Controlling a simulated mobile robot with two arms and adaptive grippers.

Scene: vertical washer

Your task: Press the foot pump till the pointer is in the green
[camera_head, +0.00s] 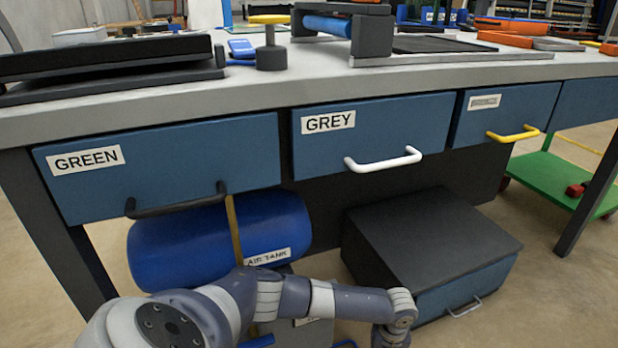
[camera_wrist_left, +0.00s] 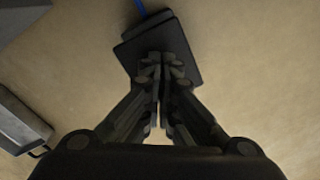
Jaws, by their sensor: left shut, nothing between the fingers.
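In the left wrist view a dark square plate (camera_wrist_left: 172,31), apparently the foot pump's pedal, lies over the tan floor with a blue strip or hose at its far end. My left gripper (camera_wrist_left: 160,62) is shut and empty, its fingertips over this plate; I cannot tell whether they touch it. In the head view my left arm crosses the bottom, and its gripper is below the frame. The blue air tank (camera_head: 165,250) lies under the bench, partly behind my arm. No gauge pointer or green zone can be made out. My right gripper is not in view.
The bench (camera_head: 250,97) has drawers labelled GREEN (camera_head: 160,165) and GREY (camera_head: 375,120), with handles jutting out above my arm. A black-topped cabinet (camera_head: 430,235) stands on the floor at right. A green cart (camera_head: 550,182) is farther right.

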